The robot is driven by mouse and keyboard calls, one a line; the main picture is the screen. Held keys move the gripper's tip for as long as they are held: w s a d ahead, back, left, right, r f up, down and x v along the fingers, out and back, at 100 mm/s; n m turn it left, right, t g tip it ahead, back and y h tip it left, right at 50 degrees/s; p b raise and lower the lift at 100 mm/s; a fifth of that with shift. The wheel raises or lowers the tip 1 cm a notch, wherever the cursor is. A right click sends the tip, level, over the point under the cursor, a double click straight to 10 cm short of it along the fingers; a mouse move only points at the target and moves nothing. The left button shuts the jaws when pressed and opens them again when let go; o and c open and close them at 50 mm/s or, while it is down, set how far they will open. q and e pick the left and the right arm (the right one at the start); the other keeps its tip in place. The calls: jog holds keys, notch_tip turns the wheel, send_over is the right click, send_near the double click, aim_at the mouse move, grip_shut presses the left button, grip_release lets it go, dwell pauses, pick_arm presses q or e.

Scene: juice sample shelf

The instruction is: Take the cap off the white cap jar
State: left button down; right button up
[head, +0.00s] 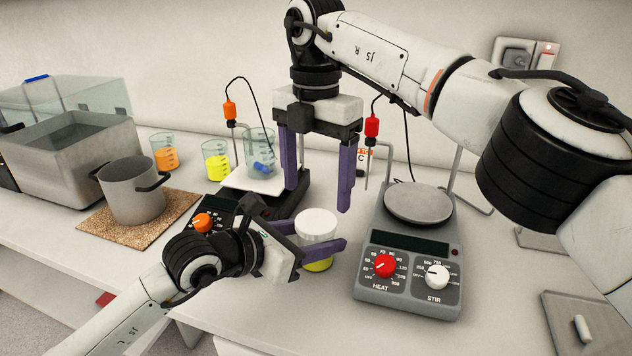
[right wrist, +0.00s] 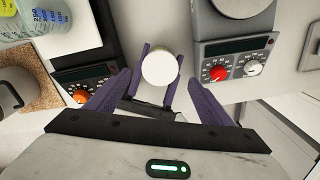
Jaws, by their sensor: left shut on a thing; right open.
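The white cap jar has a round white cap (head: 316,223) on top and a yellow lower part (head: 318,265). It stands upright near the table's front edge, between the two hot plates. My left gripper (head: 325,236) is shut around the jar's body, below the cap. My right gripper (head: 316,190) is open and empty, pointing down above and behind the jar. In the right wrist view the cap (right wrist: 160,68) lies between and beyond the open right fingers (right wrist: 172,95), with the left gripper's purple fingers on both sides of the jar.
A hot plate (head: 405,285) with red and white knobs stands to the right. Another hot plate (head: 203,222) stands behind the left gripper. Beakers with orange (head: 164,157) and yellow (head: 216,165) liquid stand at the back. A pot (head: 132,192) sits on a cork mat (head: 165,222) at left.

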aim_at(316, 220)
jog(key=shift+f+m, duration=2.6)
jog(key=shift+f, duration=0.05)
jog(key=c, duration=1.2)
jog(key=shift+o, duration=0.2)
